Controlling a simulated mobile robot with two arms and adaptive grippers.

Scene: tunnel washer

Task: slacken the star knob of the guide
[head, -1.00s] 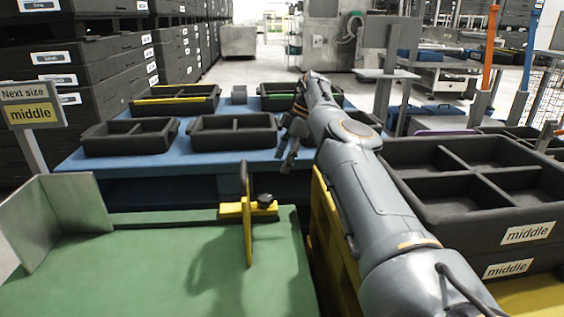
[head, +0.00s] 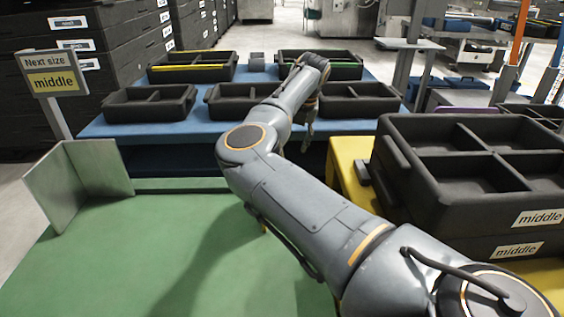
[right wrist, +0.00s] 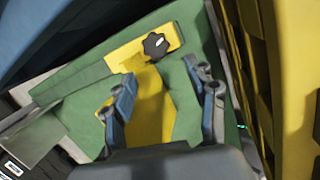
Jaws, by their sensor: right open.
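The black star knob (right wrist: 154,43) sits on the yellow guide (right wrist: 148,105) in the right wrist view, just beyond my fingertips. The guide's arm lies along the edge of the green table (right wrist: 90,85). My right gripper (right wrist: 162,76) is open and empty, its two fingers apart over the guide, with the knob beyond them and not between them. In the head view, my right gripper (head: 307,135) points down past the table's far edge, and my right arm hides the knob and nearly all of the guide. My left gripper is not in view.
A grey upright plate (head: 85,180) stands at the left of the green table top (head: 150,255). Black trays (head: 150,104) stand on a blue table (head: 215,122) behind. Stacked divided crates (head: 455,190) marked "middle" stand close right of my arm. A sign (head: 53,73) reads "middle".

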